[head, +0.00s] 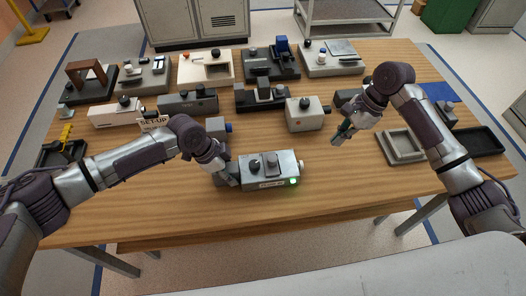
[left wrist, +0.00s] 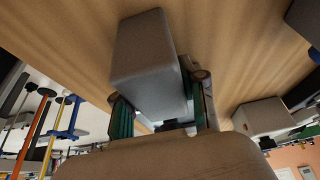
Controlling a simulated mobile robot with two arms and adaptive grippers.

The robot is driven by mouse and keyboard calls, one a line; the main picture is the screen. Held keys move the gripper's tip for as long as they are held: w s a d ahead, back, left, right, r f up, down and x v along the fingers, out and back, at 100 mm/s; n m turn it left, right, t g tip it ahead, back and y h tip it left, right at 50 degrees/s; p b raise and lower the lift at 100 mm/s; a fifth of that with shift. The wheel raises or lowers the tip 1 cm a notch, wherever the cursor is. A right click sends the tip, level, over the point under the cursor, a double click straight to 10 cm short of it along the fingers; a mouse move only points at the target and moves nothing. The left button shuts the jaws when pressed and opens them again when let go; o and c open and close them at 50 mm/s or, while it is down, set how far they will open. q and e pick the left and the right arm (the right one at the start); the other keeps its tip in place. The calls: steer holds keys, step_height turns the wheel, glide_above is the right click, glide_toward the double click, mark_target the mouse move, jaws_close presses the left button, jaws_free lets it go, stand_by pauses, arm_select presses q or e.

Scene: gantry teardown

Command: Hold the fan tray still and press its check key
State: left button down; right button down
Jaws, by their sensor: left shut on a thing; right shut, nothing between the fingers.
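A grey box (head: 264,182) with dark knobs on top, a pale label and a lit green lamp (head: 293,181) stands at the table's front middle. I take it for the fan tray; its label is too small to read. A pale round knob or button (head: 301,168) sticks out of its right end; I cannot tell which part is the check key. My left gripper (head: 230,179) is shut on the box's left end. In the left wrist view the box (left wrist: 145,60) sits between the green-padded fingers. My right gripper (head: 340,136) is shut and empty, above the table, behind and right of the box.
A light box with a red dot (head: 304,115) stands behind the fan tray. A grey open tray (head: 402,148) and a black tray (head: 478,142) lie to the right. Several devices line the back of the wooden table (head: 330,195). The front right tabletop is clear.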

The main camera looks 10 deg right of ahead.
arm_select(q)
steer(key=c, duration=0.6)
jaws_free()
